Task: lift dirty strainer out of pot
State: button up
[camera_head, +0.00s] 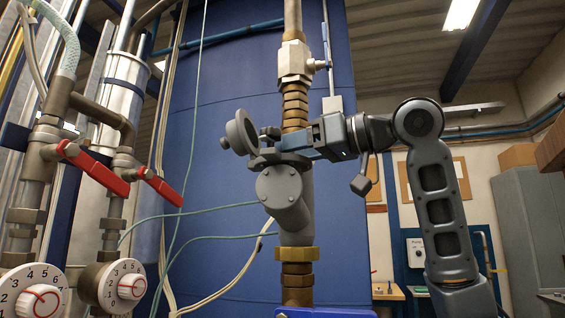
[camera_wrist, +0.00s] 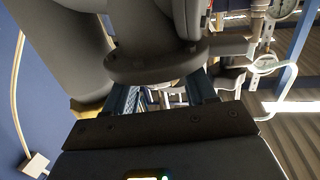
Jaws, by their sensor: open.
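The pot appears to be the grey Y-shaped housing (camera_head: 283,198) on the vertical pipe, with a bolted round end plate facing me. A grey round flanged piece with a knob (camera_head: 240,133) is just above and left of it; I cannot tell whether this is a cover or the strainer. My gripper (camera_head: 268,140) reaches in from the right above the housing, pointing left, fingers apart, close to this piece. In the wrist view my two blue fingers (camera_wrist: 165,95) are spread beneath a rounded grey body (camera_wrist: 160,62). No mesh is visible; the strainer cannot be made out.
A brass and steel pipe with a valve (camera_head: 293,62) rises directly behind my gripper. Red lever handles (camera_head: 95,167) and numbered dials (camera_head: 128,285) are at left. Thin hoses cross before the blue tank (camera_head: 225,215). A small grey block (camera_head: 361,185) hangs below my wrist.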

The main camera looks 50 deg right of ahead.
jog(key=shift+w+a, duration=0.15)
jog(key=shift+w, duration=0.9)
jog(key=c, duration=0.8)
